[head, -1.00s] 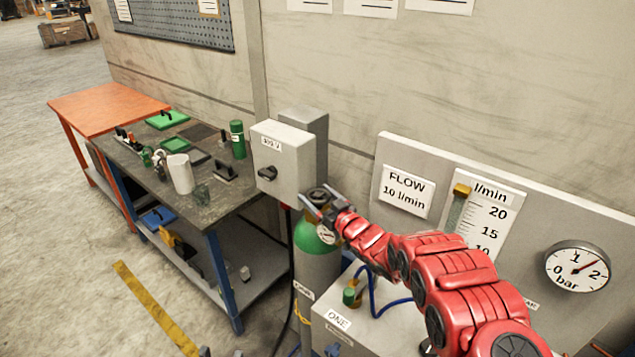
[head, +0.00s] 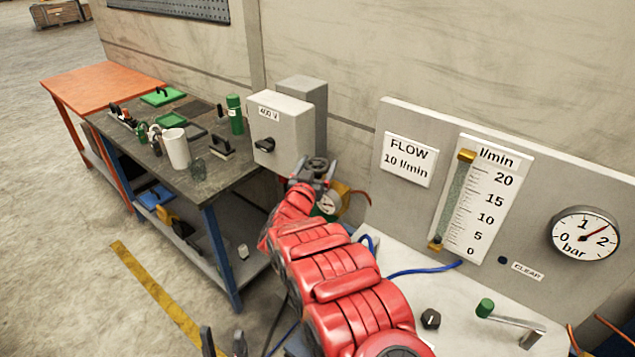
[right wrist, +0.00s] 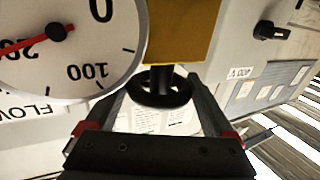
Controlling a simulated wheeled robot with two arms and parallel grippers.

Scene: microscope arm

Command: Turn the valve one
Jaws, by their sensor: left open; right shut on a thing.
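The valve is a small black handwheel (head: 318,163) on top of a gas cylinder, left of the panel. My right gripper (head: 316,171) is at the handwheel, its arm coming up from below. In the right wrist view the handwheel (right wrist: 160,92) sits between the two fingers, under a brass block (right wrist: 178,30), and the gripper (right wrist: 160,112) is shut on it. A gauge with a red needle (right wrist: 58,32) is close beside it. My arm hides most of the cylinder. My left gripper (head: 222,343) is open and empty at the bottom edge, far from the valve.
A grey 400 V cabinet (head: 280,130) stands just behind the handwheel. A cluttered workbench (head: 190,190) is to the left. At right are a panel with a flow tube (head: 455,200), a bar gauge (head: 585,235) and a green-knobbed lever (head: 485,308). A blue hose (head: 420,270) runs near my arm.

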